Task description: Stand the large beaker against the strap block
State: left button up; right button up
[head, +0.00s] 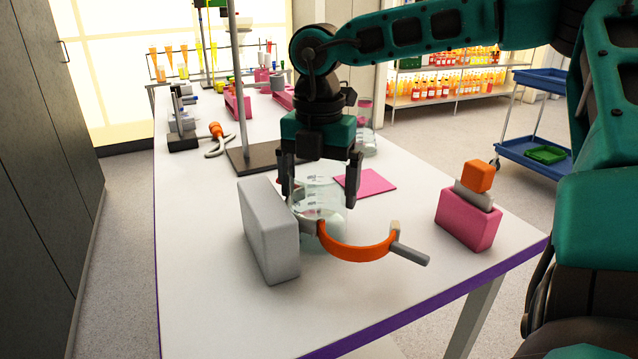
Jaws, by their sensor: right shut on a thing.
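The large beaker (320,193) is clear glass with pale markings and looks upright near the front of the white table. My right gripper (321,191) points down from above, its two dark fingers on either side of the beaker, shut on it. A thick grey block (272,238) stands upright just left of the beaker; I take it as the strap block. An orange curved strap (357,252) with grey ends arcs in front of the beaker's lower part. I cannot tell whether the beaker touches the block or its base rests on the table. My left gripper is out of view.
A pink block with grey and orange pieces stacked on it (468,218) stands at the right edge of the table (205,290). A pink mat (366,183) lies behind the beaker. A stand with a dark base (250,157) and upright rod is farther back. The front left is clear.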

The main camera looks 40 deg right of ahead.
jog(key=shift+f, duration=0.15)
jog(key=o, duration=0.9)
notch_tip(320, 180, up, 12)
jog(key=shift+r+p, duration=0.2)
jog(key=shift+p, duration=0.65)
